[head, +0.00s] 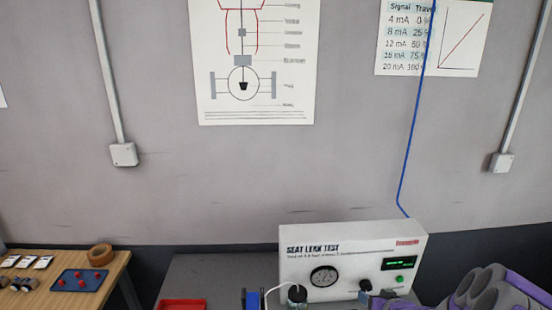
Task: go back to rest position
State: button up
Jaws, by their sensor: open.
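My arm, purple and grey, shows at the bottom right corner. My gripper (396,303) shows only in part at the bottom edge, in front of the lower right of the seat leak test unit (345,262). It is open, and I see nothing held in it. Most of it is cut off by the frame, so its fingertips are not clear. The unit is a white box with a round gauge (324,276), a black knob (365,285), a green-lit display (398,263) and a green button (399,279).
A grey bench (215,275) carries the unit, a red tray (182,305) and a blue part (252,299). A wooden table (110,277) at left holds a blue tray (79,281) and a tape roll (100,254). A blue hose (408,150) hangs down the wall.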

jog(key=s+a+r+g, duration=0.4)
jog(key=s+a+r, duration=0.2)
jog(key=s, duration=0.8)
jog(key=s+a+r+g+h, duration=0.1)
jog(key=s+a+r+g, duration=0.3)
jog(key=s, duration=1)
jog(key=s+a+r+g, duration=0.4)
jog(key=s+a+r, duration=0.4)
jog(key=s, duration=0.6)
notch_tip(320, 180, up, 3)
jog(key=shift+s+a+f+n+g+h, duration=0.15)
jog(key=shift+s+n+g+h, duration=0.15)
jog(key=shift+s+n+g, duration=0.1)
